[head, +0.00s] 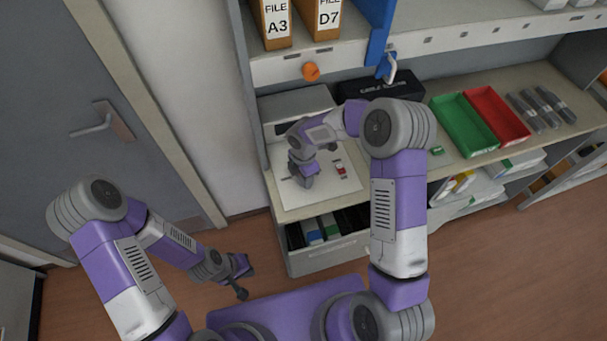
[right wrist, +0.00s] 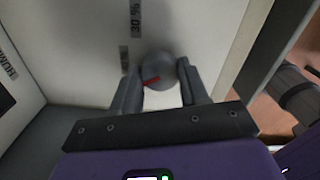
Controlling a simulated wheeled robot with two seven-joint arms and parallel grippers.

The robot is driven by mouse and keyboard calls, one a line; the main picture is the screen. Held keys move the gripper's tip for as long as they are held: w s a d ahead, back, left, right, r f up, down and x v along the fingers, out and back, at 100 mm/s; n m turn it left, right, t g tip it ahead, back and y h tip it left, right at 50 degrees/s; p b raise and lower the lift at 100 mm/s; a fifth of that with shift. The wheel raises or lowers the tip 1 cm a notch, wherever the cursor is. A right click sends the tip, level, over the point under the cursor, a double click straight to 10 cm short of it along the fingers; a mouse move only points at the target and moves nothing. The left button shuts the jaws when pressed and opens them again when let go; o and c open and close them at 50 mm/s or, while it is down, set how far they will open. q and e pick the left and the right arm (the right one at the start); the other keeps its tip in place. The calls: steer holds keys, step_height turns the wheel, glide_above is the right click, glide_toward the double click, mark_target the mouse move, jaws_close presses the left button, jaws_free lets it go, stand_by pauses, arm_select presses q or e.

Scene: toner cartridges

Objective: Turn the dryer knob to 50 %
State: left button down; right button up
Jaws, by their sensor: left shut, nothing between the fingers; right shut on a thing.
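In the right wrist view a round grey knob (right wrist: 160,68) with a red pointer mark sits between the fingers of my right gripper (right wrist: 163,88), which is shut on it. The red mark points to the left and slightly down in that view. A label (right wrist: 136,18) reading "30 %" is above the knob, and a second label (right wrist: 125,58), too blurred to read, is left of it. In the head view my right gripper (head: 302,178) is low over the pale shelf surface; the knob is hidden there. My left gripper (head: 242,288) is shut and empty, over the floor.
A grey-white box (head: 292,108) stands behind my right gripper. A small red and white item (head: 341,170) lies to its right. Green (head: 464,123) and red (head: 497,115) trays stand further right. An orange round thing (head: 311,71) is on the upper shelf edge.

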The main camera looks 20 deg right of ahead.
steer(key=n+p, duration=0.1)
steer(key=n, duration=0.4)
steer(key=shift+n, duration=0.4)
stand_by(0.4)
steer(key=o, duration=1)
steer(key=shift+o, duration=0.2)
step_height(320, 180, up, 8)
steer(key=shift+f+p, duration=0.2)
steer(key=shift+p, duration=0.2)
